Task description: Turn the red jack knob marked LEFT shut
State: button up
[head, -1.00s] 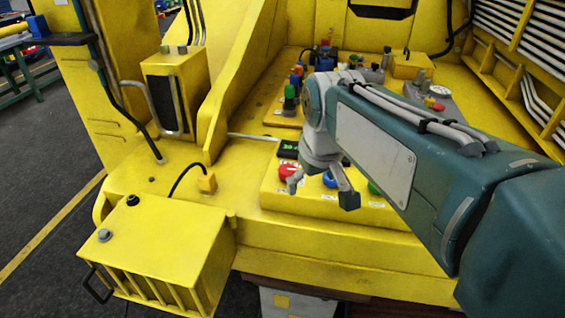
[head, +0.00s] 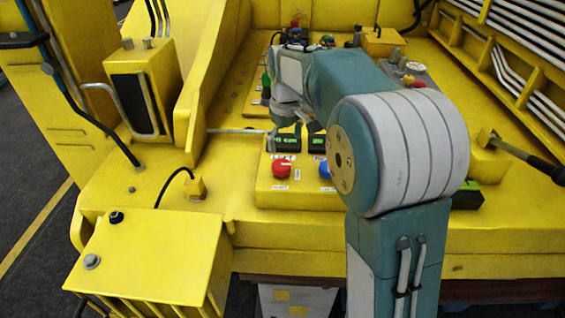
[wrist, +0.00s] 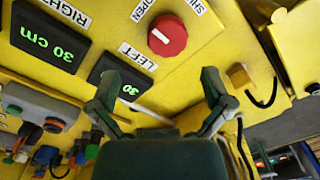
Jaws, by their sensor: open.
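The red knob (head: 281,169) sits on the yellow panel box, uncovered in the head view. In the wrist view the red knob (wrist: 167,36) shows a short white line, with an OPEN label (wrist: 143,10) and a partly cut-off second label (wrist: 194,6) beside it. The LEFT label (wrist: 138,57) lies between the knob and a display (wrist: 120,82) reading 30. My gripper (head: 293,132) hangs by the displays, behind the knob. In the wrist view my gripper (wrist: 160,75) is open and empty, its fingers apart from the knob.
A blue knob (head: 326,168) stands right of the red one, partly behind my arm. The RIGHT display (wrist: 48,40) reads 30 cm. A yellow cable block (head: 196,187) and large yellow box (head: 155,250) are at left. Several coloured fittings stand behind the gripper.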

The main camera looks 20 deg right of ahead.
aim_at(281, 164)
jog(key=f, duration=0.2)
jog(key=a+f, duration=0.1)
jog(key=f, duration=0.4)
jog(key=shift+a, duration=0.4)
jog(key=shift+d+f, duration=0.1)
jog(key=shift+d, duration=0.5)
jog(key=c, duration=0.9)
jog(key=shift+a, duration=0.25)
jog(key=shift+c, duration=1)
